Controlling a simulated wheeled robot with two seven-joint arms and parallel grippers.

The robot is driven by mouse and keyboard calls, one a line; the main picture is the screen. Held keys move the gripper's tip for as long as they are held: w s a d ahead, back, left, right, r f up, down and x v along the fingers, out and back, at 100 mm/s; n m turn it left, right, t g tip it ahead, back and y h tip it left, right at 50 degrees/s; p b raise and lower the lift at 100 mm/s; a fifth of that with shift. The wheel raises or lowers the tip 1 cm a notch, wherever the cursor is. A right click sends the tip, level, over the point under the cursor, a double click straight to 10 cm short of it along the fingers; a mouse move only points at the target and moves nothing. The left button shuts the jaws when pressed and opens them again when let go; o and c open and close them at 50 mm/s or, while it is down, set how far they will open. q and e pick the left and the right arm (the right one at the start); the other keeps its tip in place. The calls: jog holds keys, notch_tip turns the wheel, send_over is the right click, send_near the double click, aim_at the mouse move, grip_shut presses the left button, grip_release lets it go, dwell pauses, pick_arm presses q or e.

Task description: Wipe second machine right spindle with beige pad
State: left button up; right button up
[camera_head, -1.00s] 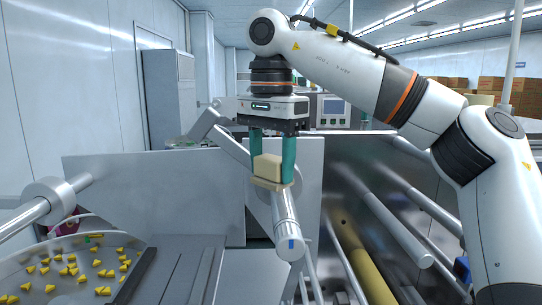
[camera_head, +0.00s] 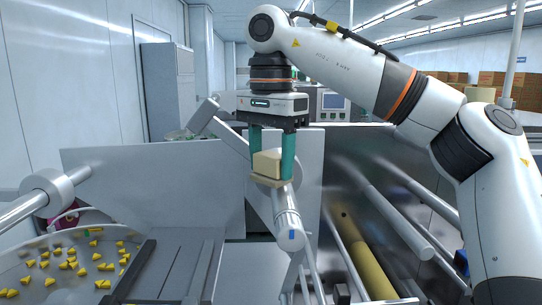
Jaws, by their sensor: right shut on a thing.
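My right gripper (camera_head: 271,160) hangs in the middle of the view, its green fingers shut on the beige pad (camera_head: 266,165). The pad is a small block with its lower face at the top of a metal spindle (camera_head: 287,220). The spindle points toward me and has a small blue mark on its end. The pad appears to touch the spindle near its far part; the exact contact is hard to see. My left gripper is not in view.
Metal panels (camera_head: 160,185) stand behind and left of the spindle. A bowl with several yellow pieces (camera_head: 70,265) is at lower left. Another roller (camera_head: 40,195) juts in at left. Metal bars (camera_head: 395,220) and a yellow roll (camera_head: 370,270) lie to the right.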

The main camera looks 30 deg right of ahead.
jog(key=shift+f+b, duration=0.3)
jog(key=shift+f, duration=0.15)
jog(key=shift+r, duration=0.1)
jog(key=shift+s+d+r+p, duration=0.1)
jog(key=shift+s+d+p, duration=0.15)
jog(key=shift+d+p, duration=0.3)
jog(key=shift+w+d+f, duration=0.1)
jog(key=shift+w+d, duration=0.05)
jog(key=shift+d, duration=0.7)
jog(key=shift+w+d+f, duration=0.1)
jog(key=shift+d, duration=0.7)
jog(key=shift+w+a+r, duration=0.1)
jog(key=shift+w+a, duration=0.2)
jog(key=shift+a, duration=0.3)
jog(key=shift+w+a+f, duration=0.1)
jog(key=shift+w+a, duration=0.25)
jog(key=shift+a, duration=0.3)
jog(key=shift+w+a+r, duration=0.1)
jog(key=shift+w+a, duration=0.2)
jog(key=shift+a, duration=0.3)
jog(key=shift+w+d, duration=0.55)
jog(key=shift+w, duration=0.15)
jog(key=d, duration=0.1)
jog(key=s+d, duration=0.1)
jog(key=d, duration=0.1)
jog(key=shift+s+d, duration=0.35)
